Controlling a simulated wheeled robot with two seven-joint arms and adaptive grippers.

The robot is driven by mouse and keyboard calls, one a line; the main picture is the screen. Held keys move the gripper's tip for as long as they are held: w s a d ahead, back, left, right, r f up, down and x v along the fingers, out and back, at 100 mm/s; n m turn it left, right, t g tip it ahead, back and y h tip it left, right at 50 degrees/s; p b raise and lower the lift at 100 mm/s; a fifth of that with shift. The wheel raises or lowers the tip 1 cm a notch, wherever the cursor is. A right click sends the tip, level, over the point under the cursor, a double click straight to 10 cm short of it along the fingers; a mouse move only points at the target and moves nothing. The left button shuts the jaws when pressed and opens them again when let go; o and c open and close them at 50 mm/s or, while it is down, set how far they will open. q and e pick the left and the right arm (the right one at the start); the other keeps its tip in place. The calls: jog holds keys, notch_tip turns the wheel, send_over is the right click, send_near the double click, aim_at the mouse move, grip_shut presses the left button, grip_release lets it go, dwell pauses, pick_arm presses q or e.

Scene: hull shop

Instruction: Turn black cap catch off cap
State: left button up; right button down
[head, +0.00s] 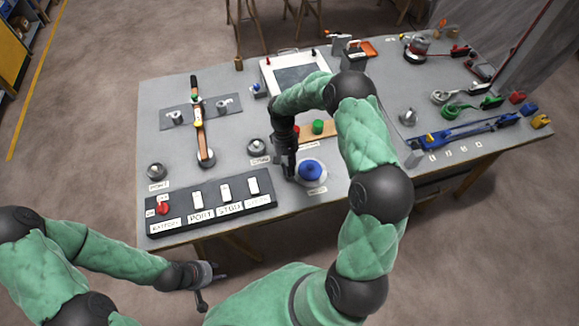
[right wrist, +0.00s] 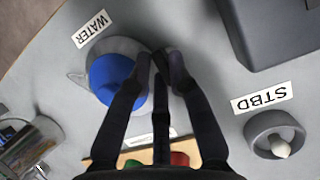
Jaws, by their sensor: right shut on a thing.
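The blue cap (head: 310,170) sits on its round grey base with a WATER label, near the front middle of the bench. It also shows in the right wrist view (right wrist: 115,78), left of my fingers. My right gripper (head: 289,172) points down beside the cap's left side. In the right wrist view, my right gripper (right wrist: 161,62) has its fingertips close together at the cap's edge, shut on the black cap catch. The catch is mostly hidden by the dark fingers. My left gripper (head: 207,284) is empty, with its fingers apart, in front of the bench.
A switch panel (head: 212,212) with a red knob and white switches lies to the left. The STBD fitting (right wrist: 275,137) stands near my right gripper. Green and red caps (head: 317,126) on a wooden board stand just behind. A screen box (head: 296,70) is further back.

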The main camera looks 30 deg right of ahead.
jog(key=shift+w, duration=0.1)
jog(key=c, duration=1.1)
grip_release()
jog(key=shift+c, duration=0.2)
jog(key=v, duration=1.2)
